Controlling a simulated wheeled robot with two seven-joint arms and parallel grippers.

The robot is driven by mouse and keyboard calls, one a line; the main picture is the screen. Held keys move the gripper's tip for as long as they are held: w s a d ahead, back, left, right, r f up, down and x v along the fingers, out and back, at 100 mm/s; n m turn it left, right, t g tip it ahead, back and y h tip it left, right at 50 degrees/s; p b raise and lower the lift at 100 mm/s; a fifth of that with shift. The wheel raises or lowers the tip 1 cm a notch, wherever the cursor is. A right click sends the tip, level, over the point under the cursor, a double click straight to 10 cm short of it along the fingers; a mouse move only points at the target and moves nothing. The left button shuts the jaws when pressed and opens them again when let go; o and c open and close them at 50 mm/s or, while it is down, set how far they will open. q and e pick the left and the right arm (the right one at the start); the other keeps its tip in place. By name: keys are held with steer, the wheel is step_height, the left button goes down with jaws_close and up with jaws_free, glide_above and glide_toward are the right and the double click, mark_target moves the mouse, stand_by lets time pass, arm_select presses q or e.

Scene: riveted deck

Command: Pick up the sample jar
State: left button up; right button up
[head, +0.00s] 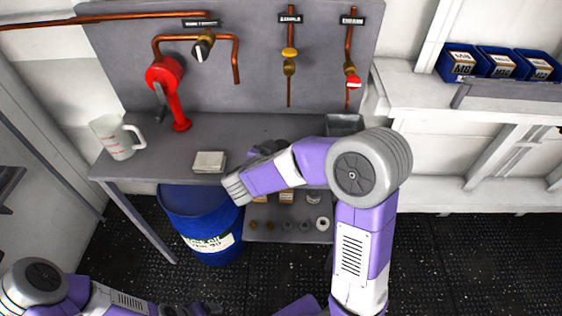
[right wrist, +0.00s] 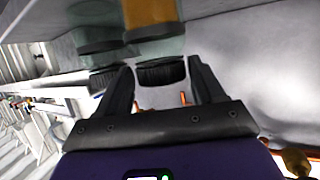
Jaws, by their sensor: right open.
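The sample jar (right wrist: 158,45) shows upside down in the right wrist view, with a dark lid, a clear upper part and an amber band. Its lid lies in line with the gap between the fingers of my right gripper (right wrist: 160,85), which are open. I cannot tell how far apart lid and fingertips are in depth. In the head view my right gripper (head: 272,147) is a dark shape over the bench, mostly behind my own arm, and the jar is hidden there. My left gripper (head: 205,308) is partly visible at the bottom edge; its jaws are unclear.
A second, greyish jar-like shape (right wrist: 98,50) is beside the sample jar. A blue drum (head: 200,215) stands below.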

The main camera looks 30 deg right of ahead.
steer(key=shift+x, duration=0.95)
steer(key=shift+c, duration=0.3)
steer(key=c, duration=0.9)
